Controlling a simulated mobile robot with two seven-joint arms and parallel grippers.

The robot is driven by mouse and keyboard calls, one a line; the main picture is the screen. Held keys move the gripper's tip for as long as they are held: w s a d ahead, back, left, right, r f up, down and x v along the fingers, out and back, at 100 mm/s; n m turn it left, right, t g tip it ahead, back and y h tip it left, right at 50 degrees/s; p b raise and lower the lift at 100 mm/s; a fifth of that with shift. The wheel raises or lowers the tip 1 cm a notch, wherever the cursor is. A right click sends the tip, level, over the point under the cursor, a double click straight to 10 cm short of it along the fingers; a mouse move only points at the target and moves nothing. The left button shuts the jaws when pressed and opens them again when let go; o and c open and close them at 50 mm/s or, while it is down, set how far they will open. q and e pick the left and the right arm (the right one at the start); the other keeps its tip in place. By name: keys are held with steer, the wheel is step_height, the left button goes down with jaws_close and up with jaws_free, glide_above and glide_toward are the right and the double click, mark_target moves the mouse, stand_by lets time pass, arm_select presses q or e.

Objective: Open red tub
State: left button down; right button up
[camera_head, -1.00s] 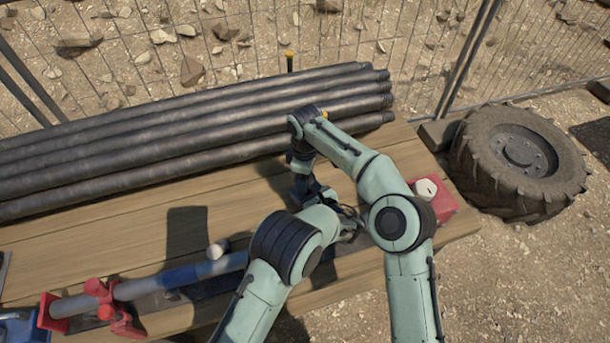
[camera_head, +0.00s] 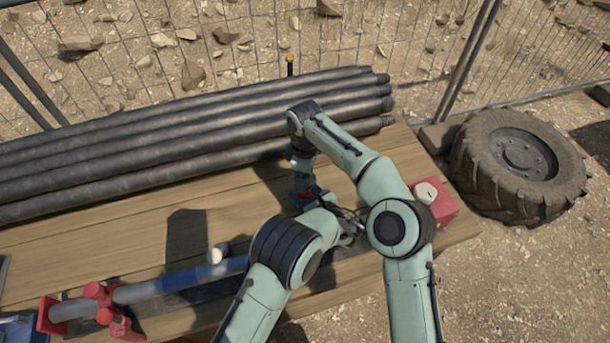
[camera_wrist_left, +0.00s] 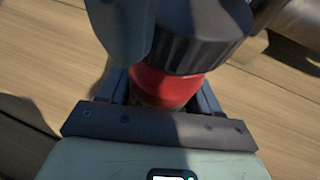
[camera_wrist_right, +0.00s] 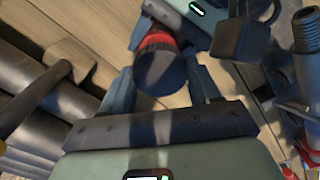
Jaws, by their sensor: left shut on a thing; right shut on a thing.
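The red tub (camera_wrist_left: 165,85) has a red body and a dark ribbed lid (camera_wrist_left: 200,38). My left gripper (camera_wrist_left: 160,95) is shut around the red body. My right gripper (camera_wrist_right: 160,80) is shut on the dark lid, which faces its camera; a strip of the red body (camera_wrist_right: 155,40) shows beyond it. In the head view a small red patch of the tub (camera_head: 312,194) shows beside my right gripper (camera_head: 303,184), above the wooden table. My left arm hides most of the tub and my left gripper there. I cannot tell whether the lid is loose.
Dark pipes (camera_head: 190,135) lie along the table's back (camera_head: 130,235). A red box (camera_head: 446,207) sits at the right end. A tyre (camera_head: 520,160) lies beyond.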

steer(key=shift+r, duration=0.1)
steer(key=shift+r, duration=1.95)
arm_select(q)
steer(key=shift+c, duration=0.7)
jaws_free()
